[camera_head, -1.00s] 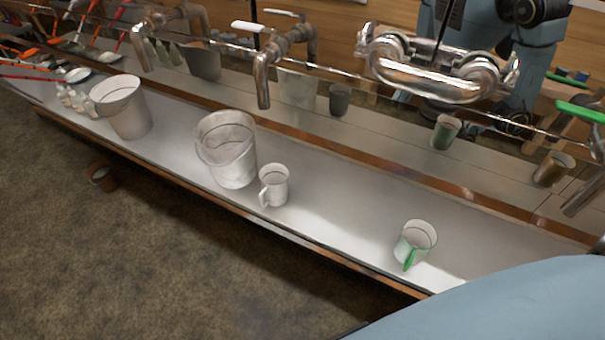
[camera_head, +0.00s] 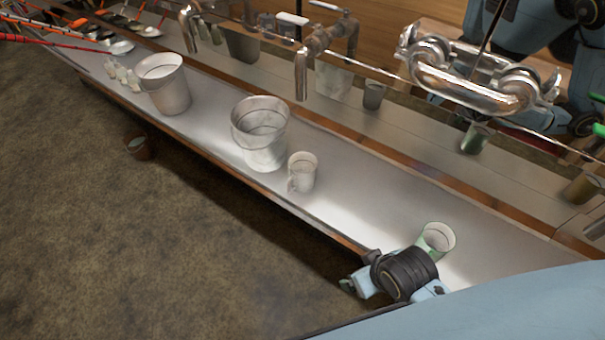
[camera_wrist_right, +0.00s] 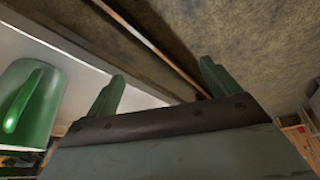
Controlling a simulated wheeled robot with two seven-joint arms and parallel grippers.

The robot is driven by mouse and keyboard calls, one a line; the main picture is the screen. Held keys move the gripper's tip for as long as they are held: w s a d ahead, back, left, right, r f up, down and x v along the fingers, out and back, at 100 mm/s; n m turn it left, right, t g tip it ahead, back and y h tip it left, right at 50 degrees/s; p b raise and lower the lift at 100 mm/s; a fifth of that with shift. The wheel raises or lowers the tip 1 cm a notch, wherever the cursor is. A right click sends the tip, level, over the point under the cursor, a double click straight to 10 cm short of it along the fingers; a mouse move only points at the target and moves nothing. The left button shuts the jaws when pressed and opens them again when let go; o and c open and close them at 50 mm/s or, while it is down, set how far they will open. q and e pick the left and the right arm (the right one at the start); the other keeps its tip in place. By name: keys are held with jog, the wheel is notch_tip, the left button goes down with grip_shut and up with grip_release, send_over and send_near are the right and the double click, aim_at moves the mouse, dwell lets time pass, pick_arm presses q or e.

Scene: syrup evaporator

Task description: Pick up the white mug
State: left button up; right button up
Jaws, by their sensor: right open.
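The white mug (camera_head: 302,172) stands upright on the metal counter, just right of a large metal bucket, its handle towards the front left. My right gripper is at the counter's front edge in the head view (camera_head: 350,284), right of and nearer than the white mug and apart from it. In the right wrist view its two greenish fingers (camera_wrist_right: 161,72) are spread with nothing between them. A mug with a green handle (camera_head: 438,237) stands behind my right wrist, partly hidden by it; it also shows at the left of the wrist view (camera_wrist_right: 35,105). My left gripper is not visible.
The large bucket (camera_head: 260,135) stands close beside the white mug, and another bucket (camera_head: 165,85) is farther left with small bottles (camera_head: 122,77). Pipes with taps (camera_head: 302,70) hang behind. The counter between the two mugs is clear. A small pot (camera_head: 138,147) is on the floor.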

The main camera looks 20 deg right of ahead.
jog(key=w+a+r+n+t+y, duration=0.1)
jog(key=w+r+t+y, duration=0.1)
jog(key=w+r+t, duration=0.45)
jog(key=w+a+r+t+y, duration=0.15)
jog(key=w+r, duration=0.25)
jog(key=w, duration=0.6)
jog(key=t+b, duration=0.1)
send_near(297, 159)
jog(key=shift+x, duration=3.05)
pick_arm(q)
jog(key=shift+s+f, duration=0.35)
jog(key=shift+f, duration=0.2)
pick_arm(e)
jog(key=shift+a, duration=0.1)
jog(key=shift+c, duration=0.2)
